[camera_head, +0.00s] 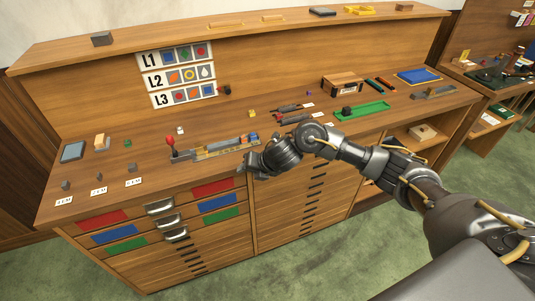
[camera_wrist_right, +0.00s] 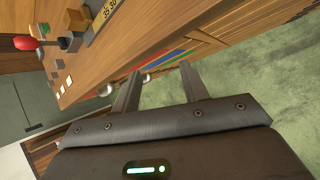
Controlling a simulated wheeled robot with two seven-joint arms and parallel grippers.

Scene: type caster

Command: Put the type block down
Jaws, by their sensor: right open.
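My right gripper (camera_head: 247,170) is at the front edge of the workbench, just below the right end of a long metal tray. In the right wrist view its two fingers (camera_wrist_right: 160,75) are apart with nothing between them. Several small grey blocks (camera_head: 131,168) stand behind white labels at the bench's front left; I cannot tell which piece is the type block. My left gripper is not in view.
Drawers with red (camera_head: 103,219), blue and green fronts and metal handles (camera_head: 160,208) lie below the bench top. A sign with rows L1 to L3 (camera_head: 178,74) is on the backboard. A green tray (camera_head: 362,111) and wooden box (camera_head: 343,83) stand to the right.

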